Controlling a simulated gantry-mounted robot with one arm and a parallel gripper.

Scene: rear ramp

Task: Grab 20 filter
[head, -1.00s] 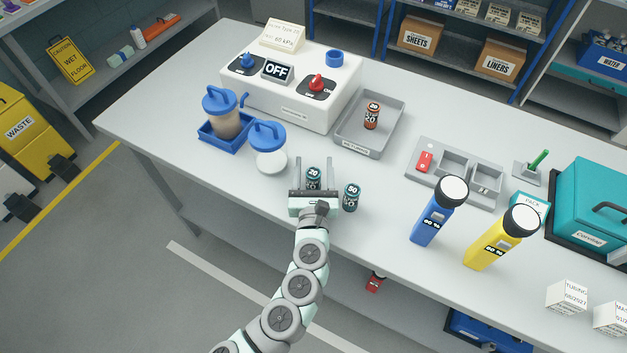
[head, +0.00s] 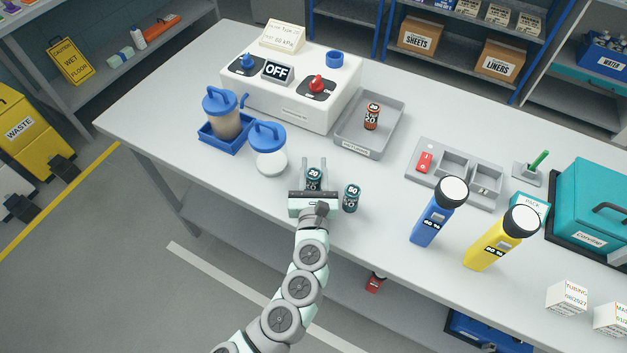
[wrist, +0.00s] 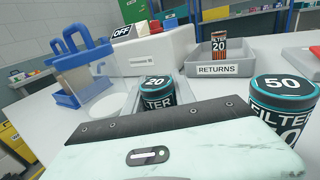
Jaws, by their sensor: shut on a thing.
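A dark filter with a teal rim and the number 20 (head: 314,177) stands on the bench between the fingers of my gripper (head: 315,172). The gripper is shut on it. In the wrist view the 20 filter (wrist: 157,92) shows just beyond my gripper body, which hides its lower part. A similar filter marked 50 (head: 351,198) stands close on the right, and it is large at the right of the wrist view (wrist: 281,110). An orange-brown filter marked 20 (head: 372,116) stands in the grey returns tray (head: 351,146).
A lidded clear canister (head: 269,150) stands just behind and left of my gripper. A blue-lidded canister in a blue holder (head: 222,115) and a white control box with an OFF sign (head: 292,95) are further back. Blue (head: 433,222) and yellow (head: 490,245) devices stand at right.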

